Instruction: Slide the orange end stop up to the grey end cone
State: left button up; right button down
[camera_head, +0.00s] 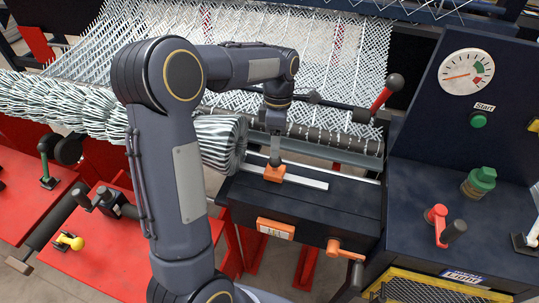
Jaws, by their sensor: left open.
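The orange end stop (274,174) sits on a pale flat rail (305,181) on top of the dark bench, near the rail's left part. A dark knob stands up from it. My left gripper (275,152) points down right above the stop, at its knob. It is open; whether the fingers touch the knob is too small to tell. I cannot clearly pick out the grey end cone. The end of the wire mesh roll (218,141) lies left of the stop, with a gap between them. My right gripper is not in view.
My left arm covers the left middle. Woven mesh (340,50) hangs behind. A red-handled lever (383,94) stands at back right. A dark console with a dial gauge (466,72) and green Start button (478,120) is on the right. The rail right of the stop is clear.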

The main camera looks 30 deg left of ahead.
aim_at(275, 166)
pick_arm(q)
jog(key=f, duration=0.5)
jog(key=shift+s+d+f, duration=0.1)
jog(key=shift+s+d, duration=0.1)
jog(key=shift+s, duration=0.2)
